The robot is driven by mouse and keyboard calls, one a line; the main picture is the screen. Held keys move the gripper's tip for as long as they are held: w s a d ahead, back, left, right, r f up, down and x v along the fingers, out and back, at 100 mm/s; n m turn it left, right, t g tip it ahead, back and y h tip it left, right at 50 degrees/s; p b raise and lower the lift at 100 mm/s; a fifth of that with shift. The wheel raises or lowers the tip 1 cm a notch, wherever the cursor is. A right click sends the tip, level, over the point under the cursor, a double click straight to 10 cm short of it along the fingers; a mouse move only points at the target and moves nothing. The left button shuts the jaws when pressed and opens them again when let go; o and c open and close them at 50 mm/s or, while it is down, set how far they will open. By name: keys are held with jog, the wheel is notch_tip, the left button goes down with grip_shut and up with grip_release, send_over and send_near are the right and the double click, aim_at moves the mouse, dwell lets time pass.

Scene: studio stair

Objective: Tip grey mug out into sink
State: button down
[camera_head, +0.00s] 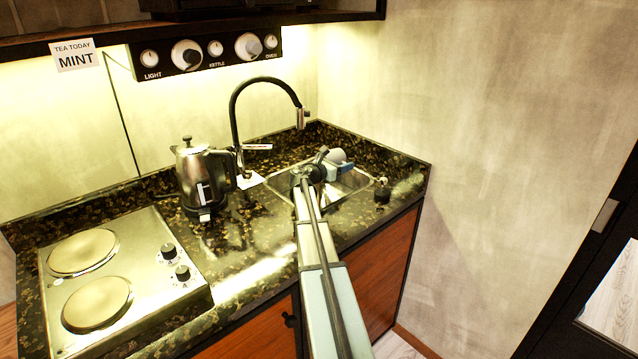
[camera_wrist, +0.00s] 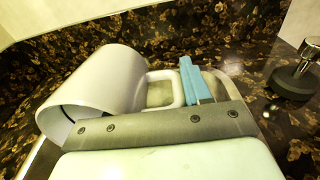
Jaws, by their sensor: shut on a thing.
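The grey mug (camera_head: 337,156) looks pale and is held above the back right part of the sink (camera_head: 347,186). In the wrist view the mug (camera_wrist: 95,88) lies tipped on its side, its mouth toward the lower left and its handle toward the right. My gripper (camera_wrist: 192,82), with blue fingertips, is shut on the handle. In the head view my gripper (camera_head: 345,168) is partly hidden behind my arm. The inside of the mug is mostly hidden, so I cannot tell whether anything is in it.
A black faucet (camera_head: 238,115) arches up behind the sink's left side. A steel kettle (camera_head: 203,180) stands left of it, and a two-plate hob (camera_head: 125,280) further left. A small black-based metal fitting (camera_head: 382,192) stands on the counter right of the sink. A wall closes the right side.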

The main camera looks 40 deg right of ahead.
jog(key=shift+a+r+h, duration=0.15)
jog(key=shift+r+h, duration=0.1)
jog(key=shift+h, duration=0.25)
dwell(0.3)
jog(key=shift+d+f+y, duration=0.4)
jog(key=shift+y, duration=0.35)
jog(key=shift+d+f+y, duration=0.35)
jog(key=shift+d+y, duration=0.05)
jog(key=shift+y, duration=0.35)
